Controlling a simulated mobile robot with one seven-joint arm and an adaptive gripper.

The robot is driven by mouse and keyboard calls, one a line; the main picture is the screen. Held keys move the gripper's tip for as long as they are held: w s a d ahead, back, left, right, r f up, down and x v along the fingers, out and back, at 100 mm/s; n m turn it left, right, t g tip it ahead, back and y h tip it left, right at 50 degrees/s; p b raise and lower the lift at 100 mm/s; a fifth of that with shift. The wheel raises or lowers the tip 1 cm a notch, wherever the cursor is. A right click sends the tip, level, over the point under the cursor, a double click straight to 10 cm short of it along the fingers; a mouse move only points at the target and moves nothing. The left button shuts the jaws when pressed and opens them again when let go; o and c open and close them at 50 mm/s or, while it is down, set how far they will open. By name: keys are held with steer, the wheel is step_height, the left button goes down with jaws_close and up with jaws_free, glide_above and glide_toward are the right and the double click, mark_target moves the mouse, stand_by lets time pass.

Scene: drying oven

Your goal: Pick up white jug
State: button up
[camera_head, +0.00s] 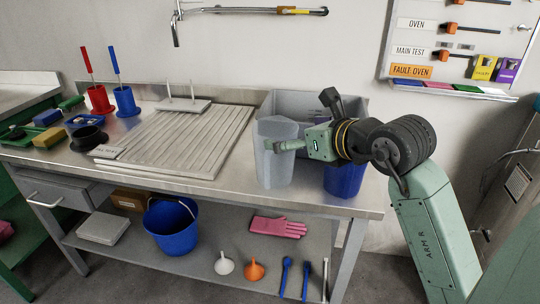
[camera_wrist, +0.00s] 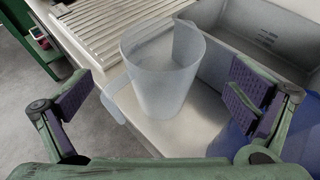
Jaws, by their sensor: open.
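The white jug (camera_head: 268,171) is a translucent, tapered vessel standing upright near the front right of the steel bench. In the wrist view the jug (camera_wrist: 160,84) stands between and beyond my fingers, with a pale strip, possibly its handle, jutting toward the lower left. My gripper (camera_head: 283,146) is at its right side at upper height, with a finger overlapping the jug in the head view. The wrist view shows my gripper (camera_wrist: 160,92) with fingers wide apart and clear gaps beside the jug. I cannot tell how far away the jug is.
A grey bin (camera_head: 297,103) stands close behind the jug, and a blue container (camera_head: 344,180) is just to its right. A ribbed drainboard (camera_head: 185,138) lies to the left. The bench's front edge (camera_head: 320,208) is near.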

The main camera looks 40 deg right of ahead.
mark_target(277, 131)
steer(key=p+x, duration=0.2)
steer(key=x, duration=0.5)
steer(key=shift+w+d+p, duration=0.15)
steer(key=shift+w+p, duration=0.1)
steer(key=shift+p, duration=0.05)
steer(key=shift+c, duration=0.2)
steer(key=c, duration=1.4)
steer(key=shift+r, duration=0.1)
